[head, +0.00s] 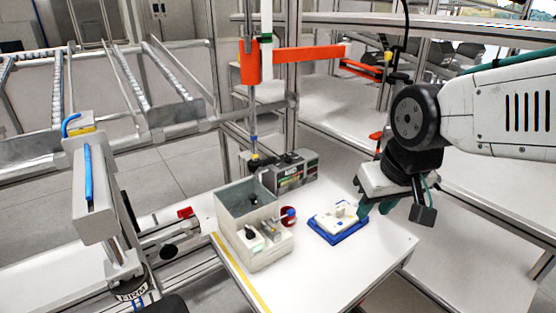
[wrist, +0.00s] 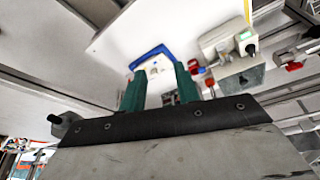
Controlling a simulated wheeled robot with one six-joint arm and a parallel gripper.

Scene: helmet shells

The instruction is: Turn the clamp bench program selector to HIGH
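The clamp bench control box (head: 262,218) is a grey-beige box on the white table. A small black knob (head: 249,233), apparently the selector, sits on a pale panel at its front left. In the wrist view the box (wrist: 232,68) is at upper right, with a dark knob (wrist: 250,48) beside a green lit spot (wrist: 245,35). The knob's setting and labels are too small to read. My gripper (head: 376,207) hangs at the table's right side, apart from the box. In the wrist view its green fingers (wrist: 159,72) stand apart with nothing between them.
A blue tray (head: 340,234) with a white part lies between the box and my gripper. A red round item (head: 287,214) is at the box's right side. A grey device (head: 292,174) stands behind. An orange arm (head: 300,55) on a post rises above. The table's front right is clear.

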